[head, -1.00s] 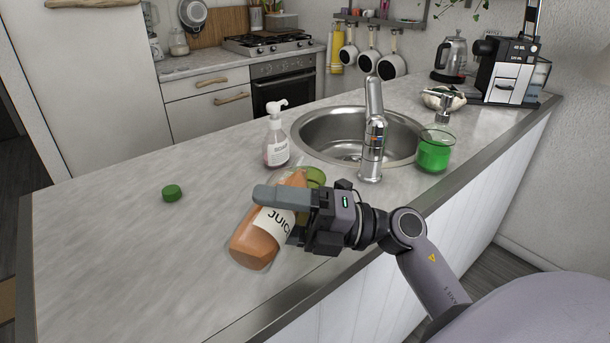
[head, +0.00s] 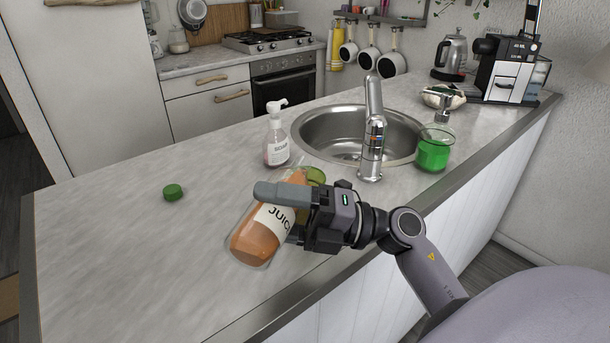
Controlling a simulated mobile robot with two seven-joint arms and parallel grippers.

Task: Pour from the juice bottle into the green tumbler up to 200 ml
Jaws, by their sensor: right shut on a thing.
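My right gripper (head: 282,205) is shut on the juice bottle (head: 262,238), a clear bottle of orange juice with a white label. The bottle is tilted, its base toward the lower left and its neck up toward the right. The green tumbler (head: 316,176) stands just behind the gripper, beside the bottle's neck. Mostly its rim shows; the gripper hides its lower part, so its fill level cannot be told. Whether juice is flowing cannot be told. A green cap (head: 173,192) lies on the counter to the left. My left gripper is not in view.
A soap dispenser (head: 277,142) stands behind the bottle, by the sink (head: 331,127) and its faucet (head: 373,135). The counter (head: 120,245) is clear at left.

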